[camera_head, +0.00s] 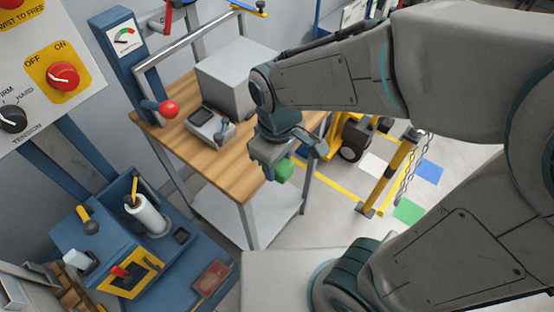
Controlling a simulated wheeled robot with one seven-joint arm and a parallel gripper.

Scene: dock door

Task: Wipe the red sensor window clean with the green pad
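The green pad (284,171) is a small green block at the end of my gripper (286,160), seen from above and partly covered by it. My gripper looks shut on the pad and appears in front of the right edge of the wooden bench. The red sensor window (211,278) is a dull red, smudged-looking rectangle on the blue machine (184,262) at the lower left. The pad is apart from the window, up and to the right of it in the picture.
The wooden bench (222,180) carries a grey box (238,75) and a small device (211,126). A red-knobbed lever (168,109) stands at its left. The blue machine also holds a white roll (147,216) and a yellow-framed panel (130,273). A control panel (45,75) hangs upper left.

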